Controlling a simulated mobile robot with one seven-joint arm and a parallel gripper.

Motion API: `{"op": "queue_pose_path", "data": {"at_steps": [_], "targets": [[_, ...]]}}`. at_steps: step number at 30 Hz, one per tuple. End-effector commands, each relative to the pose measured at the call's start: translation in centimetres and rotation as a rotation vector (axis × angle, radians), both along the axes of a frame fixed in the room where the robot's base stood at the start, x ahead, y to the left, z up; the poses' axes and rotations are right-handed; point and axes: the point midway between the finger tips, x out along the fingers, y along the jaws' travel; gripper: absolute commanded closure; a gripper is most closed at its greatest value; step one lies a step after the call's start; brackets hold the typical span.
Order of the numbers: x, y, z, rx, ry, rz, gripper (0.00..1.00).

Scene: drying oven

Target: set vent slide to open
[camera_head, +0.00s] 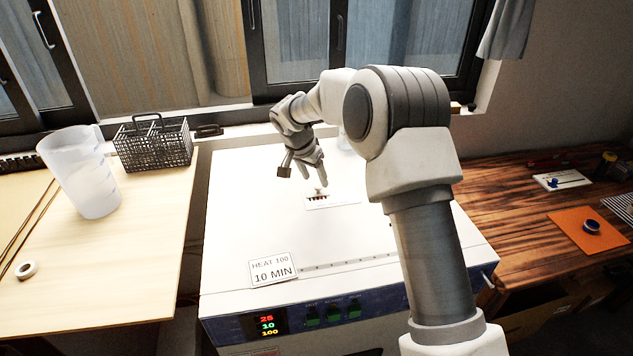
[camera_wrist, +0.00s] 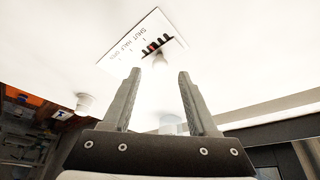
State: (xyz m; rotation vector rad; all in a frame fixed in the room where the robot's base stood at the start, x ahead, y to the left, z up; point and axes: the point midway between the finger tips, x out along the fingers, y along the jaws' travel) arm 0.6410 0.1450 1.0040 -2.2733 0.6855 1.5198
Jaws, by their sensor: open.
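The vent slide's label plate (camera_head: 345,198) lies on the white top of the drying oven (camera_head: 240,215). In the wrist view the plate (camera_wrist: 112,48) reads SHUT, HALF and OPEN beside a dark toothed slot with a little red in it. A small pale knob (camera_wrist: 159,62) stands at the slot; which label it lines up with I cannot tell. My gripper (camera_head: 316,180) hangs over the knob, pointing down. In the wrist view my gripper (camera_wrist: 160,75) is open, with the knob showing in line with the gap between the fingertips. Contact is not visible.
A card (camera_head: 273,269) reading HEAT 100, 10 MIN stands at the oven's front edge, above the display (camera_head: 267,325). A jug (camera_head: 85,175) and a wire basket (camera_head: 153,145) stand on the left table. A wooden bench (camera_head: 500,205) is right. Much of the oven top is clear.

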Motion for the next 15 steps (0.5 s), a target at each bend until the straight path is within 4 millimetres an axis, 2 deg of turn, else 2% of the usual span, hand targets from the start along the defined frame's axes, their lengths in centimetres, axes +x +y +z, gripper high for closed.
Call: {"op": "queue_pose_path", "data": {"at_steps": [1,6,15], "targets": [[0.2,-0.2,-0.8,-0.001,0.002,0.001,0.41],[0.8,-0.6,-2.4,0.0,0.001,0.0,0.41],[1.0,-0.7,-2.8,0.0,-0.001,0.0,0.41]]}}
